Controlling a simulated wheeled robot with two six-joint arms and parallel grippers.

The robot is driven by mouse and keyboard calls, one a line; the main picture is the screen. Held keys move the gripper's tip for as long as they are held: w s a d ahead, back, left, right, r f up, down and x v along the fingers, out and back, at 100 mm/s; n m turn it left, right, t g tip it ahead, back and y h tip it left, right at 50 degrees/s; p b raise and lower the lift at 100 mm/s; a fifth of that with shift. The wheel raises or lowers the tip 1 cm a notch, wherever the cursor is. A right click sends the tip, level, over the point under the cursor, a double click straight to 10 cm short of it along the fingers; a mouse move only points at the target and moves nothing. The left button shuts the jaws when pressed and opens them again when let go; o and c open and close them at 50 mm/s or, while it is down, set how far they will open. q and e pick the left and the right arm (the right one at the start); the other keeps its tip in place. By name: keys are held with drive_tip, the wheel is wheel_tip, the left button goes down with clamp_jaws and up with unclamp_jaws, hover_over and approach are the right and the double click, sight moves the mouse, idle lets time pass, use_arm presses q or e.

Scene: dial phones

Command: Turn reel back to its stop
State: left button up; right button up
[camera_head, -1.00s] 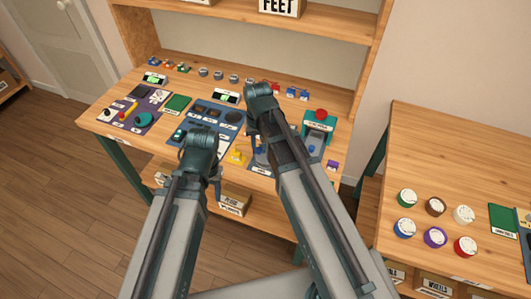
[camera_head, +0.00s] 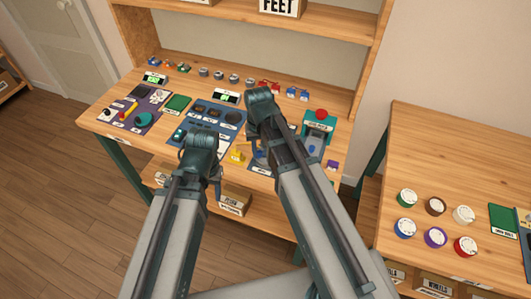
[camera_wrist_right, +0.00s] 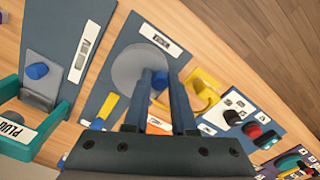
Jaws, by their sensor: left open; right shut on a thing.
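The reel is a grey disc (camera_wrist_right: 132,68) on a dark blue board (camera_wrist_right: 118,42) in the right wrist view, with a blue knob (camera_wrist_right: 159,82) near its edge. My right gripper (camera_wrist_right: 163,88) has its two fingers down on either side of the knob and is shut on it. In the head view my right gripper (camera_head: 262,125) hides most of the reel. My left gripper (camera_head: 203,160) is open and empty in front of the table's front edge, apart from the reel.
A yellow fixture (camera_wrist_right: 203,92) stands beside the reel. A teal plug press (camera_head: 320,122) with a red top is to its right. Other boards and small parts fill the wooden table (camera_head: 95,118). A side table (camera_head: 440,150) carries several coloured dials.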

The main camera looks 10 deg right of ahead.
drive_tip(key=shift+s+d, duration=0.2)
drive_tip(key=shift+s, duration=0.1)
drive_tip(key=shift+o, duration=0.2)
drive_tip(key=shift+d, duration=0.1)
drive_tip(key=shift+o, duration=0.9)
drive_tip(key=shift+s+d, duration=0.45)
drive_tip(key=shift+d, duration=0.05)
drive_tip(key=o, duration=0.5)
drive_tip(key=shift+r, duration=0.1)
